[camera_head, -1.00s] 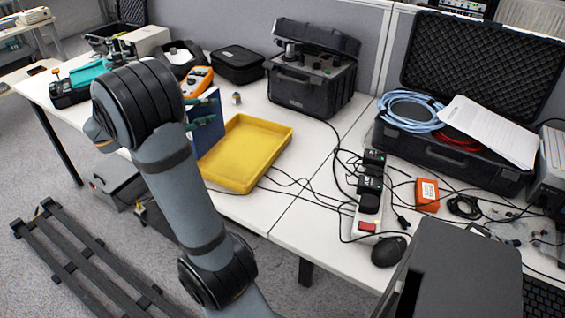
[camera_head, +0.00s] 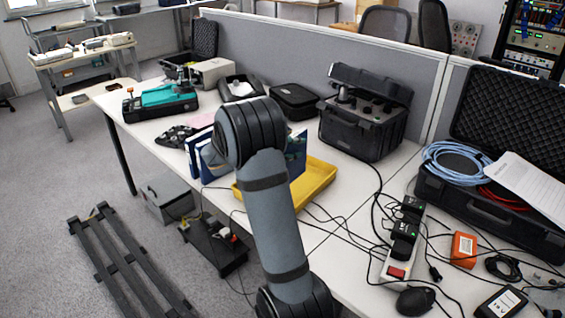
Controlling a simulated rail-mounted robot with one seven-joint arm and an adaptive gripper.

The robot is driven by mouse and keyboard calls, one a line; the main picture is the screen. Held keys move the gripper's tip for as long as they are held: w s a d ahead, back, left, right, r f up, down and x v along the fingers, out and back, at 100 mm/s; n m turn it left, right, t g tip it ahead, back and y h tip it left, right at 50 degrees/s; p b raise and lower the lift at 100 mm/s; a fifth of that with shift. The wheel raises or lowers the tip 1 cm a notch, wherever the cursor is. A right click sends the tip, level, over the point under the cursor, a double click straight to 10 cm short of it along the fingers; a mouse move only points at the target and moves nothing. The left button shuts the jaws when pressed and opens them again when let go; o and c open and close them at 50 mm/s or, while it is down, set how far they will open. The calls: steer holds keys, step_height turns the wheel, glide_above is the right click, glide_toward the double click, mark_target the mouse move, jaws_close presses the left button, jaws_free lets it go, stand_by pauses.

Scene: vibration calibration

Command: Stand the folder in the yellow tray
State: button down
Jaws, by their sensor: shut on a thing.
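The blue folder (camera_head: 298,152) is upright just right of my forearm, over the back left part of the yellow tray (camera_head: 318,182). My arm covers its left part. My gripper is mostly hidden behind my arm; small dark shapes against the folder's face look like its fingers, shut on the folder. I cannot tell whether the folder's lower edge touches the tray floor. The tray lies flat on the white table, its left part behind my arm.
Other blue-and-white folders (camera_head: 196,153) stand left of my arm. A black instrument case (camera_head: 362,125) stands behind the tray. A power strip (camera_head: 398,250) with cables lies to the right. A teal device (camera_head: 165,98) and a black pouch (camera_head: 293,101) are further back.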

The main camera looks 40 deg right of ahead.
steer(key=w+a+f+p, duration=0.1)
steer(key=w+f, duration=0.3)
steer(key=f, duration=0.2)
steer(key=shift+w+a+f, duration=0.15)
steer(key=shift+w+f, duration=0.1)
steer(key=shift+f, duration=0.35)
steer(key=c, duration=1.5)
jaws_free()
steer(key=shift+c, duration=0.2)
steer(key=shift+o, duration=0.7)
steer(key=shift+r, duration=0.1)
